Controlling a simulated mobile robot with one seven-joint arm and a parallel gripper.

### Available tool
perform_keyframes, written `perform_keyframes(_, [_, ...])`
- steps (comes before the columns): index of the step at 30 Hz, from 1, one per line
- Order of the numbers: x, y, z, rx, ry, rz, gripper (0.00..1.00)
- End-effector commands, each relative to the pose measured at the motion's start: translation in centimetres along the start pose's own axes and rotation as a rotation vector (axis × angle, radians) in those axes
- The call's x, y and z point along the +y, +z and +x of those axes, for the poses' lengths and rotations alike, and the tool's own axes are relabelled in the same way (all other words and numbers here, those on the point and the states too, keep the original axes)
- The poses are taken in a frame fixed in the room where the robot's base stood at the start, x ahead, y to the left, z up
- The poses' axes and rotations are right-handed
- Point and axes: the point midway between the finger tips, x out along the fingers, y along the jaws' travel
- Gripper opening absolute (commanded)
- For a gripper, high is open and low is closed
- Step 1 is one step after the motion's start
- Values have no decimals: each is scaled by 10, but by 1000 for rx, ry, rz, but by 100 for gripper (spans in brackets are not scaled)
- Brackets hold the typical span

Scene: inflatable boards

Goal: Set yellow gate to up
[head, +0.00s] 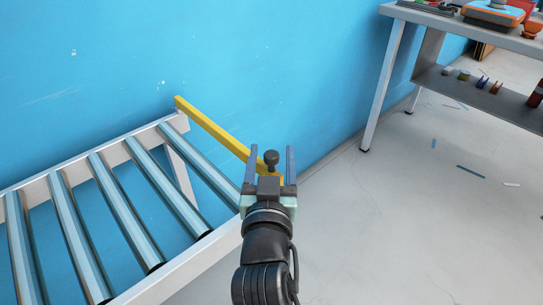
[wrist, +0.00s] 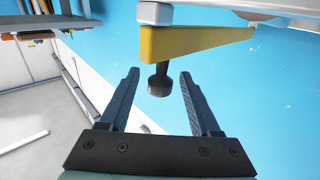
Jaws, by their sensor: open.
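The yellow gate (head: 215,130) is a long bar across the right end of the roller conveyor. In the wrist view the yellow gate (wrist: 192,43) runs across the top. A dark knob (head: 271,157) is at the gate's near end; it also shows in the wrist view (wrist: 159,82). My gripper (head: 271,149) is open at this near end. In the wrist view my gripper (wrist: 160,75) has one finger on each side of the knob, with gaps on both sides. My gripper hides part of the gate's near end.
The roller conveyor (head: 100,167) with its pale frame fills the left side, close to my arm. A blue wall (head: 250,60) stands behind it. A grey table (head: 455,27) with a lower shelf holds several items at the upper right. The floor (head: 400,220) between is mostly clear, with small scraps.

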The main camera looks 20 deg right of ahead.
Motion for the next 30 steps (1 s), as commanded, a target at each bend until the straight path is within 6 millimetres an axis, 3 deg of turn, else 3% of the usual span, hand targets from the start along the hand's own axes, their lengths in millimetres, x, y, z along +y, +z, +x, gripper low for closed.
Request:
perform_keyframes(2, [0, 0, 0, 0, 0, 0, 64])
perform_keyframes(12, [0, 0, 0, 0, 0, 0, 3])
perform_keyframes(13, [0, 0, 0, 0, 0, 0, 0])
perform_keyframes(30, [0, 0, 0, 0, 0, 0, 0])
